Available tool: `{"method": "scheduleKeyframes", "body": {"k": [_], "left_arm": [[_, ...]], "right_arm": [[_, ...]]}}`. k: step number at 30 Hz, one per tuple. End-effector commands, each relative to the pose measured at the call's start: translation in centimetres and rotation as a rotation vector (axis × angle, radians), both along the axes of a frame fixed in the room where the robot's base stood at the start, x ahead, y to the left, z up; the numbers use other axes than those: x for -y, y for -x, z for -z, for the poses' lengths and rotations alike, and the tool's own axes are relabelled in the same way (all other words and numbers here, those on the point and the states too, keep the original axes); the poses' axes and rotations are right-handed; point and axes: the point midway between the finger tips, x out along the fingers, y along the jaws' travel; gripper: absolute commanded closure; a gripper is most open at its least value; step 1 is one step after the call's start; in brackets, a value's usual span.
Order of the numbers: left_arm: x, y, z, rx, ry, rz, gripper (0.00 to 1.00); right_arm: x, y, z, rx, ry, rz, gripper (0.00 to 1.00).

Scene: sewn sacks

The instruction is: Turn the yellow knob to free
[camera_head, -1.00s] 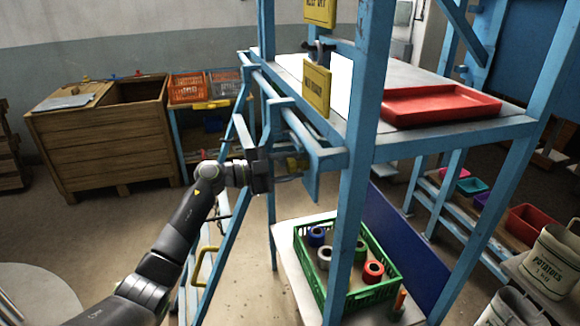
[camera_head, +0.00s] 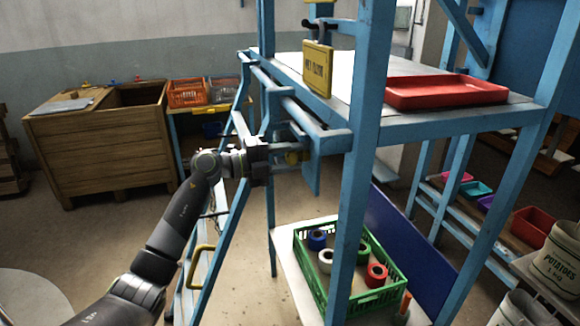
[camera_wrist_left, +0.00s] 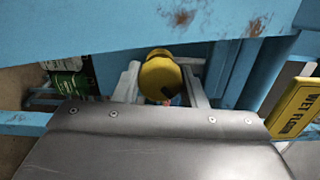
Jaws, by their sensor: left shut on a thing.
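The yellow knob (camera_wrist_left: 160,74) sits below a blue beam in the left wrist view, between the two grey fingers of my left gripper (camera_wrist_left: 163,88). It has a dark mark and a small red spot near its lower edge. My left gripper (camera_head: 284,156) reaches in from the left and is shut on the knob. I cannot read any lock or free label. My right gripper is not in view.
A blue frame post (camera_head: 359,150) stands just right of the gripper. A yellow wet floor sign (camera_head: 317,68) hangs above. A red tray (camera_head: 445,93) lies on the upper shelf. A green crate (camera_head: 384,289) with several coloured rolls stands below. A wooden bin (camera_head: 105,150) is far left.

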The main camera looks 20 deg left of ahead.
Motion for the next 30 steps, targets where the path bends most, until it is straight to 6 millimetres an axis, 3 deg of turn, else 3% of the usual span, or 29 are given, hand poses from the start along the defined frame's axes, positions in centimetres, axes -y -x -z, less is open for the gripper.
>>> {"method": "scheduleKeyframes", "body": {"k": [1,15,30], "left_arm": [[0.0,0.0,0.6,0.036,-0.026,0.002,0.85],[0.0,0.0,0.8,0.390,-0.266,0.002,0.85],[0.0,0.0,0.6,0.595,-0.407,0.003,0.85]], "right_arm": [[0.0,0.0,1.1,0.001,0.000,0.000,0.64],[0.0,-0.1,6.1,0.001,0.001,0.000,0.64],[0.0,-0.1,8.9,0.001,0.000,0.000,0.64]]}}
